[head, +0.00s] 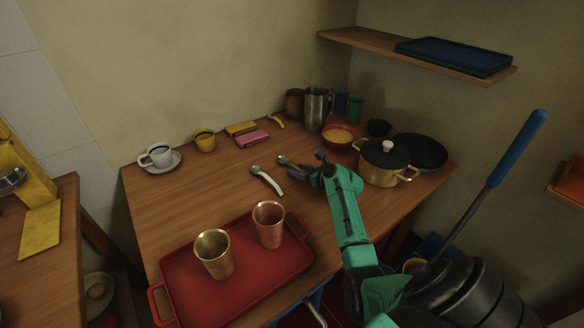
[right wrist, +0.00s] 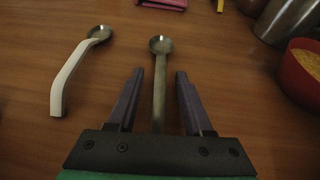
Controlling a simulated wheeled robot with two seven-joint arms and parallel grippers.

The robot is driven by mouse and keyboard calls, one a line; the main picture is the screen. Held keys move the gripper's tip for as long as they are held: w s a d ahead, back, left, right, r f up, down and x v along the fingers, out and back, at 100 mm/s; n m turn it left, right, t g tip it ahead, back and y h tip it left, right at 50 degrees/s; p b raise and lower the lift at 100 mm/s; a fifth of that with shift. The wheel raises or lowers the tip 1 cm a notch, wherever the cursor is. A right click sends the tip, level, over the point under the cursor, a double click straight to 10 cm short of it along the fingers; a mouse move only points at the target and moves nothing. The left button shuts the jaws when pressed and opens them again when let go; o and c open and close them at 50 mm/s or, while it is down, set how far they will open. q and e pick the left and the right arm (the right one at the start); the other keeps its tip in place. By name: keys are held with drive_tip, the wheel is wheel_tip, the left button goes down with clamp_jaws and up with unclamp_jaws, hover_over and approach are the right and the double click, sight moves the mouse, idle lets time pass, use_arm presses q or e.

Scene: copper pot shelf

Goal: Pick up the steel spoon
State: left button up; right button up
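The steel spoon (right wrist: 160,80) is all grey metal and lies on the wooden table (head: 190,195). In the head view its bowl (head: 284,159) shows just beyond my right gripper (head: 299,170), which hides most of the handle. In the right wrist view my right gripper (right wrist: 158,75) is open, its two dark fingers apart on either side of the spoon's handle with a gap on each side. The lower end of the handle is hidden by the gripper body. My left gripper is not in view.
A white-handled spoon (right wrist: 72,72) lies just left of the steel one. A red bowl of yellow food (head: 339,135), a metal pitcher (head: 315,108) and a lidded brass pot (head: 380,165) stand at the right. A red tray (head: 185,275) holds two cups in front.

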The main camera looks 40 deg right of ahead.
clamp_jaws()
drive_tip(key=shift+r, duration=0.15)
